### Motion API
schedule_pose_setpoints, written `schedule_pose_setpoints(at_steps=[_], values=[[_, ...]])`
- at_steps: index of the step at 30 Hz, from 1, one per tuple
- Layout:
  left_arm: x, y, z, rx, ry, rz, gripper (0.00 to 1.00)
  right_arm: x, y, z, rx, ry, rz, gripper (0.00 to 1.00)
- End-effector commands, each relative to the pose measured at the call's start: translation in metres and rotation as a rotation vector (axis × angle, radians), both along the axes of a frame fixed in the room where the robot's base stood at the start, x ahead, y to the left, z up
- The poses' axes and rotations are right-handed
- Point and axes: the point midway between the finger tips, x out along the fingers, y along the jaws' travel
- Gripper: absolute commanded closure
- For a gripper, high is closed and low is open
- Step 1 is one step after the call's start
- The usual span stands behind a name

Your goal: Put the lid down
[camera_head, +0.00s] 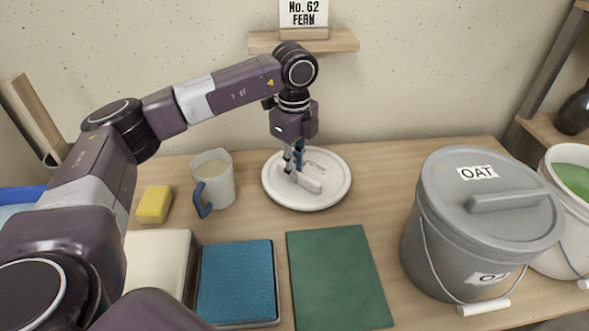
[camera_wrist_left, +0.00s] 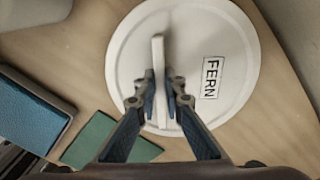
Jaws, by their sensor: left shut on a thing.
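A round white lid (camera_head: 331,179) with a bar handle is at the back middle of the table, by the wall. Its label reads FERN in the left wrist view (camera_wrist_left: 233,45). My left gripper (camera_head: 294,172) points down from above and is shut on the lid's bar handle; in the left wrist view the fingers (camera_wrist_left: 160,99) are on both sides of the bar. The lid looks level and is at or close to the tabletop; I cannot tell whether it touches. My right gripper is not in view.
A grey OAT bucket (camera_head: 440,250) with its lid on stands right, before an open bucket of green glaze (camera_head: 573,180). A green mat (camera_head: 338,280), blue tray (camera_head: 238,283), white jug (camera_head: 220,180) and yellow sponge (camera_head: 154,204) are nearby. Table is clear between lid and OAT bucket.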

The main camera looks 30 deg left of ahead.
Motion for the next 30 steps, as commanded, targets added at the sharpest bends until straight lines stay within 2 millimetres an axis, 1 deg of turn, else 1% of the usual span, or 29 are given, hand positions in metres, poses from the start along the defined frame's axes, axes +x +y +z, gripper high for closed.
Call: schedule_pose_setpoints(at_steps=[3, 4, 8, 16, 19, 21, 23, 30], values=[[0.0, 0.0, -0.002, 0.0, 0.0, 0.0, 1.0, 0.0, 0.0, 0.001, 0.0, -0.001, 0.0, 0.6], [0.0, 0.0, -0.002, 0.0, 0.0, 0.0, 0.89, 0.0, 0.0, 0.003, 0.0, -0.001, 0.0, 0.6], [0.0, 0.0, -0.002, 0.0, 0.0, 0.0, 0.75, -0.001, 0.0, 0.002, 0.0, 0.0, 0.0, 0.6], [0.0, 0.0, -0.001, 0.0, 0.0, 0.0, 0.74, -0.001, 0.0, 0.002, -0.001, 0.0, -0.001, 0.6], [0.0, 0.0, 0.003, 0.0, -0.001, 0.0, 0.74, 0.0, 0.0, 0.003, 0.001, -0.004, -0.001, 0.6], [0.001, 0.0, 0.012, 0.0, -0.003, 0.0, 0.74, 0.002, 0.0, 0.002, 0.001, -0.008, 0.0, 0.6], [0.001, 0.0, 0.022, -0.001, -0.004, 0.001, 0.74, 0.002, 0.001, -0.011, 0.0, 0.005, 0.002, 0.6], [0.001, 0.0, 0.075, -0.001, -0.004, 0.001, 0.74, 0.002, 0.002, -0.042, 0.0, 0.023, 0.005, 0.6]])
